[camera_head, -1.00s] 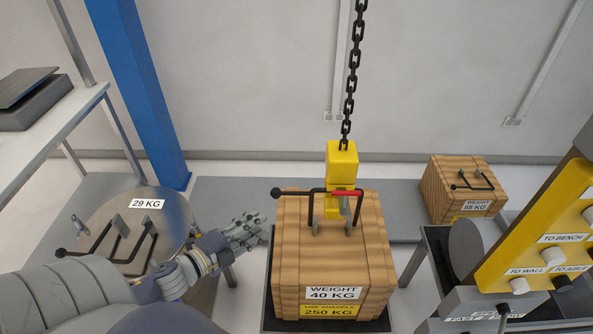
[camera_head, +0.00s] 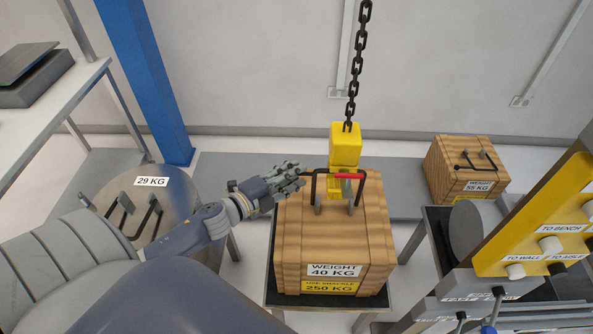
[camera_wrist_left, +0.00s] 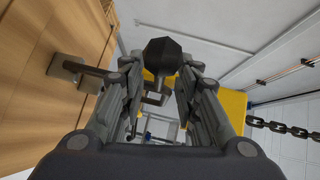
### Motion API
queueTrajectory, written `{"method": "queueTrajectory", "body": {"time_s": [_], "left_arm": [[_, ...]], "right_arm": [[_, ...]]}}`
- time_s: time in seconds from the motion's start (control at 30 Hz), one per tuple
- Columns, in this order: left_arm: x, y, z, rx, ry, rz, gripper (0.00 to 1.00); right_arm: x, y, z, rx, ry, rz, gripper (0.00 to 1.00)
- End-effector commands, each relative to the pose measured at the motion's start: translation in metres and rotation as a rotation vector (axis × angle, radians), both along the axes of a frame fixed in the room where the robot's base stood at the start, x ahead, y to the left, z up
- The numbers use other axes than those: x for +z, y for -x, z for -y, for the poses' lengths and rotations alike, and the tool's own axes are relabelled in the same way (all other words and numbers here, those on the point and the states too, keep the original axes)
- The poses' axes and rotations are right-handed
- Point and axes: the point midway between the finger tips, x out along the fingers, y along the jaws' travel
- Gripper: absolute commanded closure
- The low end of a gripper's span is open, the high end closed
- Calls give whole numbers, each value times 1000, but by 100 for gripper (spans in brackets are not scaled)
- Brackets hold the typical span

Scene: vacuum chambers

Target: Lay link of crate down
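The wooden crate (camera_head: 335,245) labelled 40 KG stands on a dark stand. Its black link (camera_head: 313,188) stands upright on top, passing by the yellow hoist hook (camera_head: 345,150), which has a red part. My left gripper (camera_head: 300,172) is at the left side of the link, above the crate's left top edge. In the left wrist view, the link's black knob (camera_wrist_left: 163,56) shows between the spread fingertips, with gaps on both sides. The gripper looks open. In the head view it hides the knob. My right gripper is out of view.
A chain (camera_head: 357,70) runs up from the hook. A yellow control panel (camera_head: 540,235) with levers stands at right. A 55 KG crate (camera_head: 455,160) is behind it. A round 29 KG weight (camera_head: 165,210) and a white shelf (camera_head: 40,125) are at left.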

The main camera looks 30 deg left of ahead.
Motion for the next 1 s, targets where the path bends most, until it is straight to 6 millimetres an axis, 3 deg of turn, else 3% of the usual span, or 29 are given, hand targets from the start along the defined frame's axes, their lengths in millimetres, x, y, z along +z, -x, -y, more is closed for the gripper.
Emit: {"method": "queueTrajectory", "body": {"time_s": [0.2,0.5,0.53,0.67,1.0], "left_arm": [[-1,-14,3,1,-1,0,70],[-2,-15,4,1,0,-1,70],[-2,-15,4,1,0,-1,72],[-2,-15,4,1,0,-1,100],[-3,-15,2,4,-2,-2,100]], "right_arm": [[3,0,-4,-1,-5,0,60],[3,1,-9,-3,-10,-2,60],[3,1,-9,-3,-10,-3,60],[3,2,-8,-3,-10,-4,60],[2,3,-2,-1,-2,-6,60]]}}
